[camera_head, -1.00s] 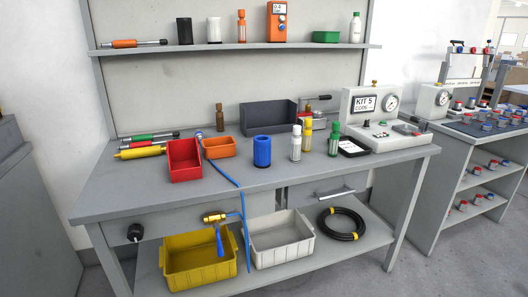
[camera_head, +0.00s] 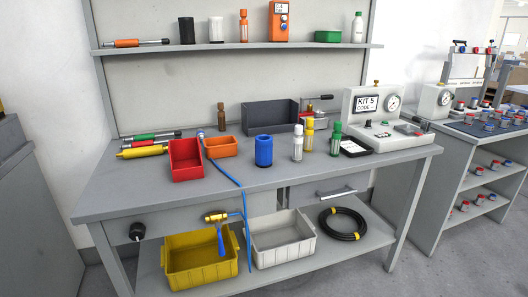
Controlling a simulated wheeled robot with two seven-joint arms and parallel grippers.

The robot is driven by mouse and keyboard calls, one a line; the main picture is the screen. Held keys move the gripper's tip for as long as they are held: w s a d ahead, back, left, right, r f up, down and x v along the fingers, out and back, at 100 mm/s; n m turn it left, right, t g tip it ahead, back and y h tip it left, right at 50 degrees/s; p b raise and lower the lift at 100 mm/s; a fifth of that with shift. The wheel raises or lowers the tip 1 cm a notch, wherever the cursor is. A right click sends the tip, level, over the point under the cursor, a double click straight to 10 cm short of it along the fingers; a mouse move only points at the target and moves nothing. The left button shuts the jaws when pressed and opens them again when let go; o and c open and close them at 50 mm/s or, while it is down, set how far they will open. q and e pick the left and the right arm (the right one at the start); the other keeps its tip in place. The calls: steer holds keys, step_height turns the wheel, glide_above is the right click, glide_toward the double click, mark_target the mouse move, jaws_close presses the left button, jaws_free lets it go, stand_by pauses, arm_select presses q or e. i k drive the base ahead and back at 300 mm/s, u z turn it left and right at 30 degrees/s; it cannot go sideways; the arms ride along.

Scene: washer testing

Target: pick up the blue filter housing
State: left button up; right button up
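The blue filter housing (camera_head: 263,151) is a short blue cylinder with a dark open top. It stands upright on the grey workbench (camera_head: 300,178), a little right of the middle of the tabletop. The orange bin (camera_head: 221,147) is to its left and a white-capped bottle (camera_head: 297,143) is to its right, both apart from it. Neither of my grippers shows in the head view.
A red bin (camera_head: 185,160) and a blue hose (camera_head: 229,177) lie left of the housing. A dark tray (camera_head: 270,115) stands behind it. Yellow (camera_head: 308,134) and green (camera_head: 335,139) bottles and a gauge box (camera_head: 372,112) stand to the right. The tabletop in front is clear.

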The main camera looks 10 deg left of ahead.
mark_target(263, 145)
steer(key=k, duration=0.6)
steer(key=z, duration=0.6)
steer(key=i, duration=1.25)
steer(key=u, duration=0.6)
steer(key=i, duration=1.05)
steer(key=u, duration=1)
